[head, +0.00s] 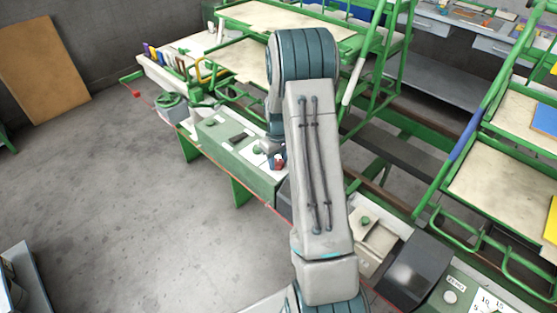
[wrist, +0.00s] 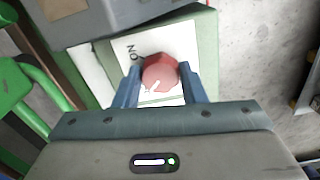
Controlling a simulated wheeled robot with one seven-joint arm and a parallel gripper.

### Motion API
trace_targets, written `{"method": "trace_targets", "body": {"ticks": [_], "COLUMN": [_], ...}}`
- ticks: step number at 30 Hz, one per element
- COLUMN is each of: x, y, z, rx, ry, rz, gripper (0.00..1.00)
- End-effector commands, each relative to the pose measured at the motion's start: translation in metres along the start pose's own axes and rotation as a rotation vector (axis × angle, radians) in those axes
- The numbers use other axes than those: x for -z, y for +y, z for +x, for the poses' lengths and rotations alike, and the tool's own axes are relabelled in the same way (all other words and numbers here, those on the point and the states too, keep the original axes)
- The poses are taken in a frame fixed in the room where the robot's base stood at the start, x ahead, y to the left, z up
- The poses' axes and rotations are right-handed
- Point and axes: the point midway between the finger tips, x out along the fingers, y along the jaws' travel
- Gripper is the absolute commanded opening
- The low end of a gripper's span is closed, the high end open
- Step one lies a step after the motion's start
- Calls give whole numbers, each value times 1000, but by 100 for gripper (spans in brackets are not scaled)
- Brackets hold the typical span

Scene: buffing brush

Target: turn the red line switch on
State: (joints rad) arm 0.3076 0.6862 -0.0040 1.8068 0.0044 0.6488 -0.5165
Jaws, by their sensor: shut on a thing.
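The red line switch is a round red knob (wrist: 160,72) with a small white mark, on a white plate (wrist: 119,72) that carries a black label, seemingly "ON", upside down in the wrist view. The white mark lies on the knob's near side, low in that view. My gripper (wrist: 158,84) has its blue fingers on the left and right sides of the knob, shut on it. In the head view the red knob (head: 279,163) shows small beside my arm, and my gripper (head: 274,157) is mostly hidden there.
The knob sits on a long green bench panel (head: 235,150) with other switches and plates. A green tube frame (wrist: 32,95) is close on the left in the wrist view, and a grey box (wrist: 125,15) stands beyond the knob. The floor (head: 140,210) left of the bench is clear.

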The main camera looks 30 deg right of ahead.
Motion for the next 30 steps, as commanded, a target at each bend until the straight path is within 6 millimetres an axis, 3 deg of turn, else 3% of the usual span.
{"method": "trace_targets", "body": {"ticks": [8,30], "x": [1,2], "y": [0,-2], "z": [1,0], "rx": [-1,0], "ry": [2,3], "rz": [158,854], "gripper": [14,14]}}
